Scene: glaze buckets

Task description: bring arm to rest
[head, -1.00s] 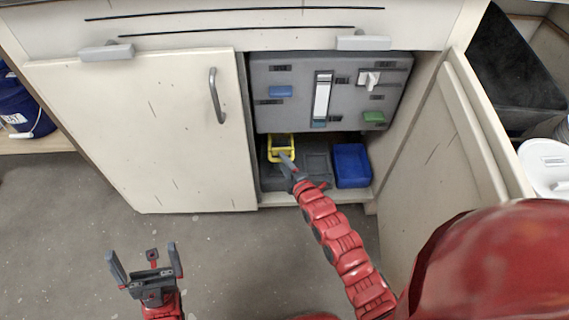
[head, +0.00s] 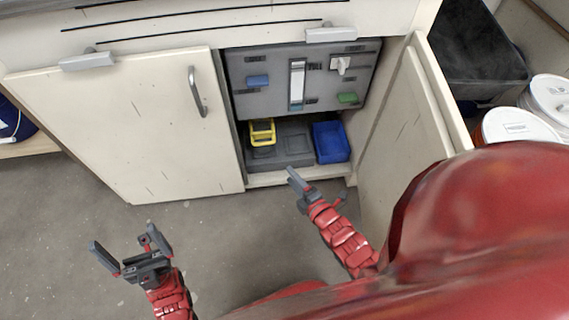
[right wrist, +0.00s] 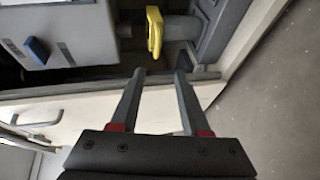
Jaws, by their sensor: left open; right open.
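My right gripper (head: 316,188) is open and empty, over the floor just in front of the open cabinet. In the right wrist view its two fingers (right wrist: 160,100) stand apart with nothing between them. My left gripper (head: 133,253) is open and empty above the floor at the lower left, in front of the closed door. Part of my right arm hides the lower right of the head view.
The cabinet holds a grey panel (head: 271,91), a yellow frame-like piece (head: 262,133) and a blue bin (head: 331,142). The cabinet's open door (head: 400,126) stands close on the right. White-lidded buckets (head: 516,126) are at far right. The floor (head: 60,200) is clear.

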